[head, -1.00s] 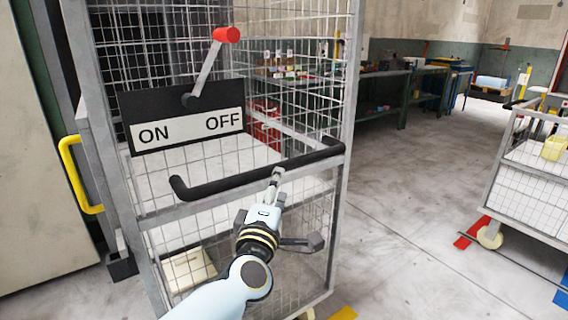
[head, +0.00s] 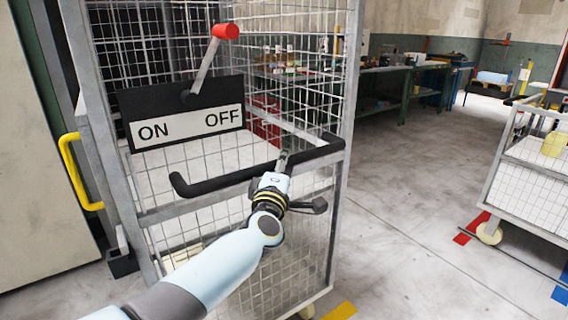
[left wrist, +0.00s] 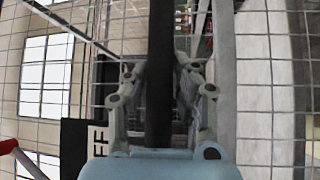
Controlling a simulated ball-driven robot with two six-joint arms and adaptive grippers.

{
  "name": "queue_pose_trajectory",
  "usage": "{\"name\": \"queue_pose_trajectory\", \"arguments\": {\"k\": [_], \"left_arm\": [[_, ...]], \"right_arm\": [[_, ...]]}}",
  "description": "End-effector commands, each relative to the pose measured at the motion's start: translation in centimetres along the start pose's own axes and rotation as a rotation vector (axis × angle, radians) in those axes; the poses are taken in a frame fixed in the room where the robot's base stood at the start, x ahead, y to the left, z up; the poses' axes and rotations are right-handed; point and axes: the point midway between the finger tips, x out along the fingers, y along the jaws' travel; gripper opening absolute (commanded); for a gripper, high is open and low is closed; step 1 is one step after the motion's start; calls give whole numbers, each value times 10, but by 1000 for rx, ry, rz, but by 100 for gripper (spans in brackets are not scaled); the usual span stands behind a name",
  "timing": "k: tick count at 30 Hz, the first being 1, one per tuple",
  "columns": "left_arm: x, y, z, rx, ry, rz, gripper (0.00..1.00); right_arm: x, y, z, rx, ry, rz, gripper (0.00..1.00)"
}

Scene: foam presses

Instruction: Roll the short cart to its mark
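A tall wire-mesh cage cart (head: 345,110) stands close in front of me. It has a black push handle (head: 225,181) across its front. A lower mesh cart (head: 530,187), partly cut off, stands at the right edge. My left gripper (head: 284,160) is at the tall cart's handle. In the left wrist view the handle bar (left wrist: 160,75) runs between its two fingers (left wrist: 163,80), which lie close on either side. I cannot tell whether they press on it. My right gripper is not in view.
A panel marked ON and OFF (head: 190,127) with a red-tipped lever (head: 226,32) is at the tall cart. A yellow handle (head: 76,172) is at the left. Red (head: 472,227), blue (head: 561,291) and yellow (head: 340,311) marks lie on the floor. Benches (head: 405,85) stand behind; floor between is clear.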

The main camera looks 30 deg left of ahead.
Motion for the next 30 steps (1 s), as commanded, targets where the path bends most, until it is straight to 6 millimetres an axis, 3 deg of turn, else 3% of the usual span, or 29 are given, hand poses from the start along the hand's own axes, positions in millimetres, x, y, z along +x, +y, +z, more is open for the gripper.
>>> {"name": "queue_pose_trajectory", "arguments": {"k": [1, 5, 20, 30], "left_arm": [[0, 0, 0, 0, 0, 0, 16], [0, 0, 0, 0, 0, 0, 0], [5, -1, -5, -1, 1, 2, 0], [42, -10, -43, 3, 5, 7, 0]], "right_arm": [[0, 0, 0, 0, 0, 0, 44], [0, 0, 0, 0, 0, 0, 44], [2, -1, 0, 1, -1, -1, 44], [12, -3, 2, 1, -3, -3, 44]]}}
